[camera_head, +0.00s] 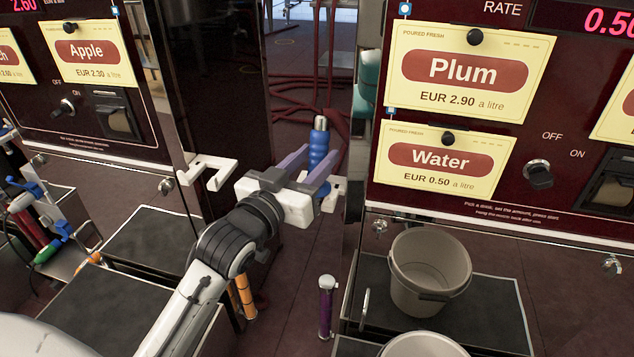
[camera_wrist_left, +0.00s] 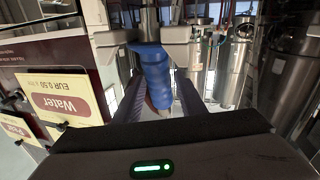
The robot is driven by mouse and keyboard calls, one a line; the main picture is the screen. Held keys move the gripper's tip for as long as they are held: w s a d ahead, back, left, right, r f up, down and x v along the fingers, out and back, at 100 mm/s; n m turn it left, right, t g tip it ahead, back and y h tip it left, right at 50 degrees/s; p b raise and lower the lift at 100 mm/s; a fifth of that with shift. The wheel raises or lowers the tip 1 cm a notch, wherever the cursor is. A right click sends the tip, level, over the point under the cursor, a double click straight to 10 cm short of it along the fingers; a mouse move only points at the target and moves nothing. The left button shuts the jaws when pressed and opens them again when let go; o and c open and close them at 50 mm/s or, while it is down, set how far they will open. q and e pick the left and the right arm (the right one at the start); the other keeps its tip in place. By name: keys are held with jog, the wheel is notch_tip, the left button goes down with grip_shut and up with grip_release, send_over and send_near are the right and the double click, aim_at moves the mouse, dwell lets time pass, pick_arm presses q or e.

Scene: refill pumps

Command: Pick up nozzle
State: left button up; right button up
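A blue ribbed nozzle (camera_head: 318,148) with a metal tip stands roughly upright between the two pumps, at a white bracket (camera_head: 337,188). My left gripper (camera_head: 314,166) is level with the nozzle, with one finger on each side of it. In the left wrist view the nozzle (camera_wrist_left: 153,75) lies between the two fingers, nearer the left one. A narrow gap shows on its right, so the gripper looks open around it. Any contact on the left side is unclear. The nozzle's lower part is hidden behind the gripper. My right gripper is not in view.
A grey bucket (camera_head: 430,268) stands on the right pump's shelf, above a second container (camera_head: 424,345). Plum (camera_head: 462,72) and Water (camera_head: 440,160) signs face me. An empty white hook (camera_head: 207,171) is left of my gripper. A purple tube (camera_head: 327,305) stands below.

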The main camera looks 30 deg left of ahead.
pick_arm(q)
jog(key=w, duration=0.5)
jog(key=shift+b, duration=0.3)
grip_shut()
jog(key=shift+r, duration=0.1)
